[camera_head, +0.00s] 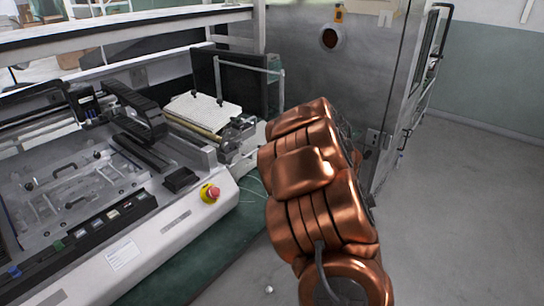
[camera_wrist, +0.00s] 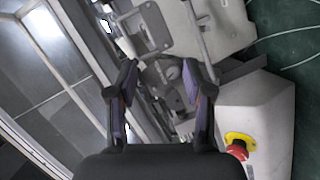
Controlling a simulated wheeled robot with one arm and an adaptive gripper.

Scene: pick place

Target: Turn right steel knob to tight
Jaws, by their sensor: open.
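My gripper (camera_wrist: 160,72) is open in the wrist view, its two dark fingers spread apart with nothing held between them. Beyond the fingertips is a rounded grey metal part (camera_wrist: 162,74) that looks like the steel knob; I cannot tell its tightness or exact distance. In the head view, small dark and metal fittings (camera_head: 243,122) sit at the right end of the machine, by the white plate. I cannot tell for sure which one is the right knob. My copper arm fills the middle right of that view, and my gripper is hidden there.
A red emergency button on a yellow base (camera_head: 210,193) stands on the machine's front corner; it also shows in the wrist view (camera_wrist: 238,148). A white perforated plate (camera_head: 203,112) lies behind it. A steel cabinet (camera_head: 320,75) stands behind my arm. Grey floor at right is clear.

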